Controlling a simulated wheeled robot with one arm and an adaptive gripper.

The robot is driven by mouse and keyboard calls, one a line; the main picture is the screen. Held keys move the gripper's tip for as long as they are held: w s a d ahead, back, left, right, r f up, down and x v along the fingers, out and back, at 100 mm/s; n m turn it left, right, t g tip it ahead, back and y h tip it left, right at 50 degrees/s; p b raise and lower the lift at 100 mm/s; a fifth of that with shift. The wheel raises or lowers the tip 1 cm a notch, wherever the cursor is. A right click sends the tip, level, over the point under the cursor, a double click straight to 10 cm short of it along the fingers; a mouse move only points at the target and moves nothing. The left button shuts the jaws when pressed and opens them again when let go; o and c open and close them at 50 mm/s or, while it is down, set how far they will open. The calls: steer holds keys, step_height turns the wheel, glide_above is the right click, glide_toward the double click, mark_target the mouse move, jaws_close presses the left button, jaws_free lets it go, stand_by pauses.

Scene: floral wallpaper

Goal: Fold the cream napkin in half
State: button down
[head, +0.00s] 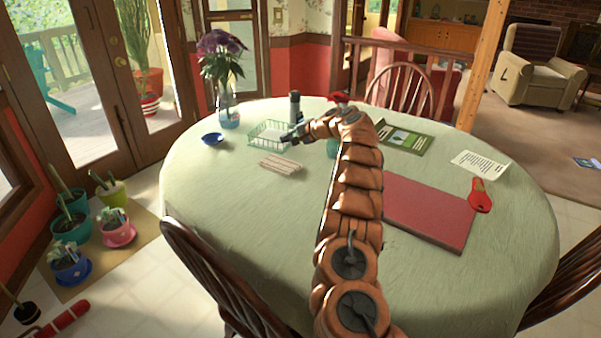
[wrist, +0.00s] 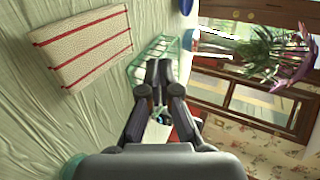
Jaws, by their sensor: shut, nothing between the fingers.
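The cream napkin (head: 282,167) lies flat on the green-covered table, left of my arm in the head view. It is a neat rectangle with red stripes, clearer in the wrist view (wrist: 85,50), where its edges look slightly thick. I cannot tell how many layers it has. My gripper (head: 287,139) is above the table just beyond the napkin, beside the green wire basket (head: 262,136). In the wrist view its fingertips (wrist: 157,71) are together with nothing held, apart from the napkin and in front of the basket.
A blue bowl (head: 213,138) and a flower vase (head: 228,108) stand left of the basket. A dark cylinder (head: 295,107) stands behind it. The table's front left is clear.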

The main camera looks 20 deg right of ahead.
steer(key=s+d+r, duration=0.2)
steer(key=s+r, duration=0.1)
steer(key=r, duration=0.2)
steer(key=shift+s, duration=0.3)
steer(key=shift+r, duration=0.1)
stand_by(0.4)
